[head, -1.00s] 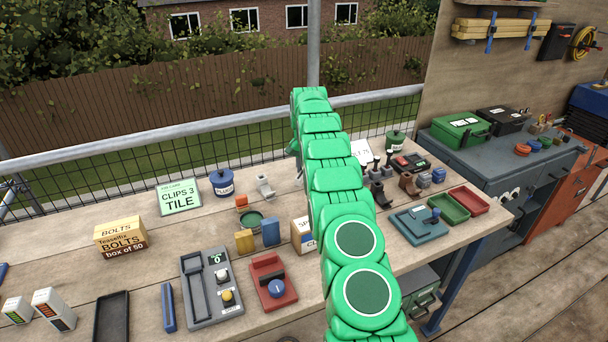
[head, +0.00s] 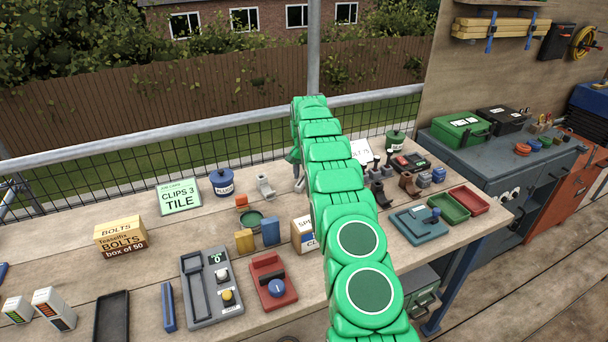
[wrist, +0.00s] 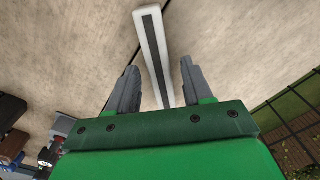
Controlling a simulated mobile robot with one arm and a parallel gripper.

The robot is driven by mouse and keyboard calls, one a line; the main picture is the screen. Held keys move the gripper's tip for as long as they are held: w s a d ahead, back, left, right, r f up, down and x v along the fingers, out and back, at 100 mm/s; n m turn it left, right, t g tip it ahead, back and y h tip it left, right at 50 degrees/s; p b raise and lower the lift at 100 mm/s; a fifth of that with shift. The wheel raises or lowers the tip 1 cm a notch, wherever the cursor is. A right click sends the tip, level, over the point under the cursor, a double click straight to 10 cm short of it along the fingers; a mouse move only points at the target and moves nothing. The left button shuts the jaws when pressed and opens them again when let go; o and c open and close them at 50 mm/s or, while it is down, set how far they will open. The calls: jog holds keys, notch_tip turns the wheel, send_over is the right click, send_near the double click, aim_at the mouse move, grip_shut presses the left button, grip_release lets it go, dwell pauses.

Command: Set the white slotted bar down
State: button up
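The white slotted bar (wrist: 152,45) shows in the wrist view as a long white strip with a dark slot along its length. It appears to lie on the wooden bench top (wrist: 75,45), and its near end is hidden behind the gripper body. My gripper (wrist: 158,75) is open over it. One finger is on each side of the bar, with a visible gap on both sides. In the head view my green arm hides most of the gripper and the bar.
A blue pot (head: 222,183) and a grey bracket (head: 265,187) stand left of my arm. A dark green canister (head: 395,141) and several small parts stand to its right. A box (head: 303,235) is close beside the arm. The mesh railing (head: 110,165) runs behind the bench.

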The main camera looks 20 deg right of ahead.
aim_at(304, 177)
notch_tip(304, 177, up, 12)
dwell(1.0)
jog(key=shift+r, duration=0.1)
jog(key=s+a+r+n, duration=0.2)
jog(key=s+a+r, duration=0.7)
jog(key=r, duration=0.3)
jog(key=s+a+r+n, duration=0.1)
jog(key=s+a+r, duration=0.15)
jog(key=s, duration=0.25)
jog(key=s+a+r+n+g, duration=0.1)
jog(key=s+a+r, duration=0.15)
jog(key=s, duration=0.35)
jog(key=s+a+r+n, duration=0.1)
jog(key=s+a, duration=0.2)
jog(key=s, duration=0.2)
jog(key=s+a+f+n, duration=0.1)
jog(key=s+a+f, duration=0.1)
jog(key=s, duration=1.1)
jog(key=s+a+f+n, duration=0.1)
jog(key=s+a+f, duration=0.1)
jog(key=s, duration=1.1)
jog(key=s+a+f+n, duration=0.2)
jog(key=s+f, duration=0.1)
jog(key=s, duration=1)
jog(key=shift+a+g, duration=0.4)
